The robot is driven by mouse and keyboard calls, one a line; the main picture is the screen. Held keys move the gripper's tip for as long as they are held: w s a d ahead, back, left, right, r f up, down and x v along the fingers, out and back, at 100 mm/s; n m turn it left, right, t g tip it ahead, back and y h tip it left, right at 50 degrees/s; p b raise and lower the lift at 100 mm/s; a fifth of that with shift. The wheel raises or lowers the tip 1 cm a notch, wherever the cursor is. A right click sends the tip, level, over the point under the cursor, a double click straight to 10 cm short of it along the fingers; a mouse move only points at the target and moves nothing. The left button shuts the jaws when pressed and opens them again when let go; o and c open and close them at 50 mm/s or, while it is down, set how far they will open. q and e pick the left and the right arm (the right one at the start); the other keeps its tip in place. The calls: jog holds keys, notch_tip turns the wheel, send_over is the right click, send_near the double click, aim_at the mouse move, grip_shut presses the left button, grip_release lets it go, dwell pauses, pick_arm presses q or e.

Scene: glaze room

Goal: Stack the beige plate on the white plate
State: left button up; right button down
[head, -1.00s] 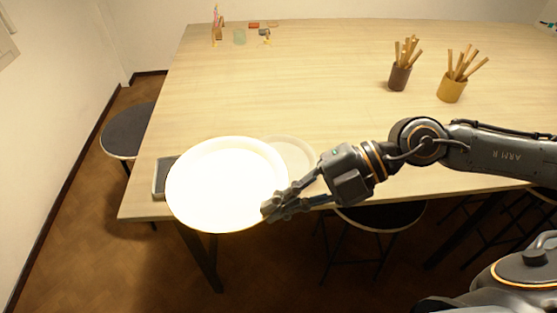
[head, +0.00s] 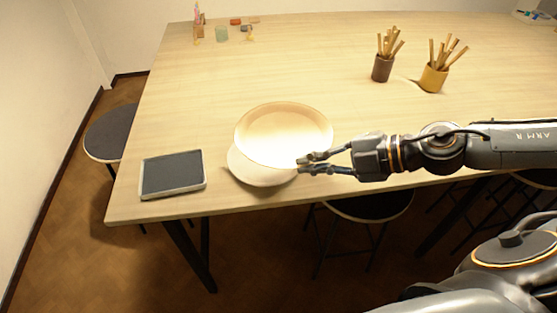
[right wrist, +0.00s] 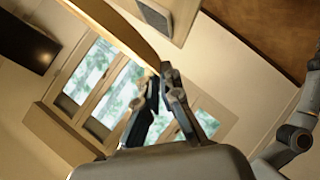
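The beige plate (head: 284,128) is in my right gripper (head: 302,164), whose fingers are shut on its near right rim. It looks tilted and overlaps the white plate (head: 250,174), which lies on the table near the front edge. The white plate's left and near parts show; the rest is hidden. The held plate sits offset up and right of it in the head view. I cannot tell whether the two touch. In the right wrist view, the beige plate's edge (right wrist: 125,30) runs to the fingertips (right wrist: 163,75). My left gripper is out of view.
A grey tray (head: 200,185) with a pale rim lies left of the plates on the wooden table (head: 300,65). A brown cup (head: 382,68) and a yellow cup (head: 432,79) hold wooden tools farther back. Small items stand at the far left. The table's middle is clear.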

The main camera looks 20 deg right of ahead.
aim_at(288, 149)
jog(key=w+p, duration=0.2)
jog(key=w+f+p, duration=0.1)
jog(key=w+p, duration=0.1)
jog(key=p, duration=0.1)
jog(key=w+p, duration=0.2)
jog(key=shift+w+a+f+p, duration=0.15)
jog(key=shift+a+f+p, duration=0.15)
jog(key=shift+p, duration=0.1)
jog(key=w+f, duration=0.1)
jog(key=f, duration=0.1)
jog(key=w+f, duration=0.2)
jog(key=w+f+b, duration=0.1)
jog(key=f, duration=0.1)
jog(key=shift+w+a, duration=0.1)
jog(key=shift+w, duration=0.05)
jog(key=shift+w+f, duration=0.35)
jog(key=shift+f, duration=0.05)
notch_tip(288, 149, down, 2)
jog(key=shift+s+f, duration=0.1)
jog(key=shift+f, duration=0.45)
jog(key=shift+b, duration=0.3)
